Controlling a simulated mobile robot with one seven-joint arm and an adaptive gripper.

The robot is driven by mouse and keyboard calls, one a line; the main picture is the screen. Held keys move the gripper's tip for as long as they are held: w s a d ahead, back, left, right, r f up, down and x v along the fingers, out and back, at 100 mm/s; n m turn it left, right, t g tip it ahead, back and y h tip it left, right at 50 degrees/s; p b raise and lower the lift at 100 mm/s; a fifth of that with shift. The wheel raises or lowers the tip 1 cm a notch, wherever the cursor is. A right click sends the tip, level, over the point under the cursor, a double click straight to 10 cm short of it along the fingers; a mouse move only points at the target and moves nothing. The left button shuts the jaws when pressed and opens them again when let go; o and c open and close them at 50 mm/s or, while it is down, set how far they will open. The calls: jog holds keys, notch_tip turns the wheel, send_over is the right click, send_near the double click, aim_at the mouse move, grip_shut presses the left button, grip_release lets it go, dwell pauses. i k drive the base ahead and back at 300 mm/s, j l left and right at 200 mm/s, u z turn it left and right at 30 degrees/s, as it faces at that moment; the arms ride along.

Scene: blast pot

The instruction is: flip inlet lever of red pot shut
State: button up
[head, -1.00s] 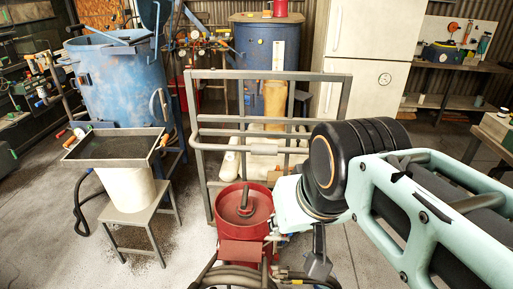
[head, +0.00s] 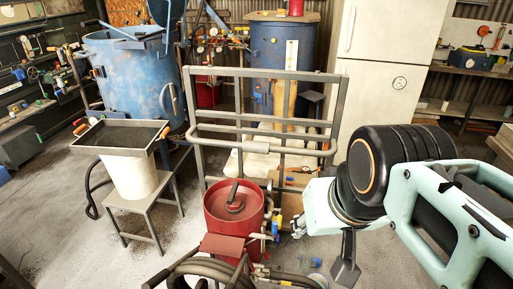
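The red pot (head: 222,228) stands on the floor at the lower middle of the head view, with a round lid and dark handle on top. Pipe fittings with small coloured handles run along its right side, among them a blue one (head: 275,228). I cannot tell which is the inlet lever or how it is set. My gripper (head: 345,272) points down to the right of the pot, apart from it in the picture. Only a dark finger part shows, so its opening is unclear.
A grey metal rack (head: 262,72) stands behind the pot. Coiled hoses (head: 200,268) lie in front of it. A tray (head: 88,146) on a white bucket and stool (head: 150,207) stands to the left. Open floor (head: 300,262) shows to the right of the pot.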

aim_at(279, 219)
jog(key=k+l, duration=0.1)
jog(key=k, duration=0.25)
jog(key=k+l, duration=0.15)
jog(key=k, duration=0.2)
jog(key=l, duration=1.35)
jog(key=i+l, duration=0.15)
jog(key=l, duration=0.2)
jog(key=i+l, duration=0.2)
jog(key=l, duration=0.2)
jog(key=i+l, duration=0.15)
jog(key=i, duration=0.3)
jog(key=i+l, duration=0.1)
jog(key=i, duration=0.3)
jog(key=i+j, duration=0.25)
jog(key=i, duration=0.2)
